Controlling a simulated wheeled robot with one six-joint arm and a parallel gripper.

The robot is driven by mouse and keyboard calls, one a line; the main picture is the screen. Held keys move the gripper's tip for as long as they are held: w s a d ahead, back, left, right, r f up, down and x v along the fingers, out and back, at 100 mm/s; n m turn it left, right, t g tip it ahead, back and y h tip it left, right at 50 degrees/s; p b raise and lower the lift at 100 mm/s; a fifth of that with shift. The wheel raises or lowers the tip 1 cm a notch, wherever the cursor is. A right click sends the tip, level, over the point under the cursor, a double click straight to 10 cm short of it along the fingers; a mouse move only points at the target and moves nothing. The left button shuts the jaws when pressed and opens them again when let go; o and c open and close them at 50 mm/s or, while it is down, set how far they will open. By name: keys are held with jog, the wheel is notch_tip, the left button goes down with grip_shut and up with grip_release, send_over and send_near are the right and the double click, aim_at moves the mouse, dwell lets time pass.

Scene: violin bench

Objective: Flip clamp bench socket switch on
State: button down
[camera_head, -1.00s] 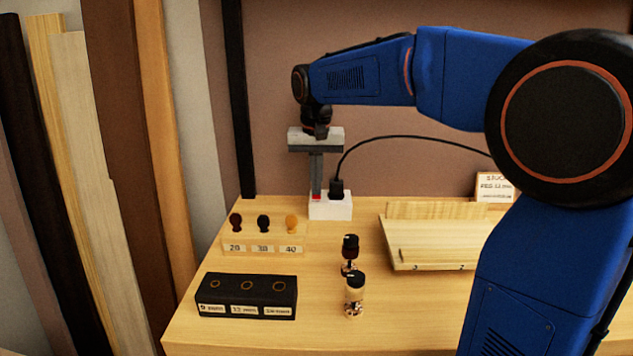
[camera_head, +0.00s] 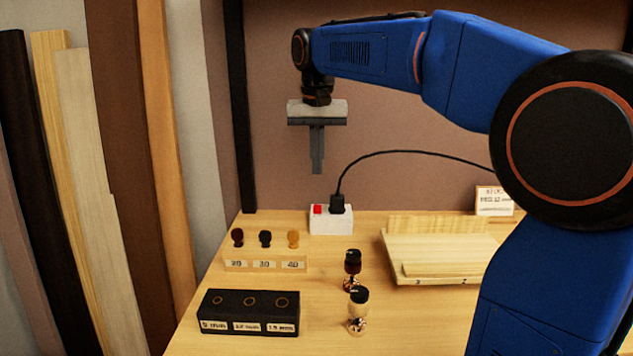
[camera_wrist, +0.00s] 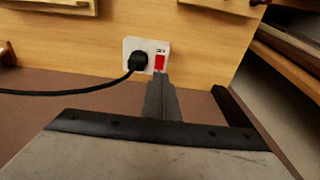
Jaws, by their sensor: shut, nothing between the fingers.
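The white bench socket (camera_head: 331,220) stands at the back of the bench, with a black plug (camera_head: 337,203) in its right part. Its red switch (camera_head: 317,209) is on the left part and is fully visible. The wrist view also shows the socket (camera_wrist: 131,46), the plug (camera_wrist: 138,61) and the red switch (camera_wrist: 160,62). My gripper (camera_head: 317,172) is shut and empty, pointing down above the socket, apart from it. In the wrist view my gripper's fingertips (camera_wrist: 160,77) appear just below the switch. Small lettering by the switch is too small to read.
A black cable (camera_head: 410,153) runs from the plug to the right. Three knobs (camera_head: 264,238) stand at left behind a black block (camera_head: 249,311). Two dark-topped pieces (camera_head: 352,268) stand mid-bench. A wooden board (camera_head: 440,255) lies at right, with a sign (camera_head: 494,201) behind.

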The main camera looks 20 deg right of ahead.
aim_at(318, 205)
jog(key=shift+s+a+r, duration=0.1)
jog(key=shift+s+r, duration=0.05)
jog(key=shift+r, duration=0.8)
jog(key=shift+s+r, duration=0.1)
jog(key=shift+r, duration=0.85)
jog(key=shift+w, duration=0.1)
jog(key=shift+w+d+r, duration=0.1)
jog(key=shift+w+d, duration=0.15)
jog(key=shift+w, duration=0.35)
jog(key=f, duration=0.4)
jog(key=w+f, duration=0.1)
jog(key=f, duration=0.9)
jog(key=shift+w+d, duration=0.3)
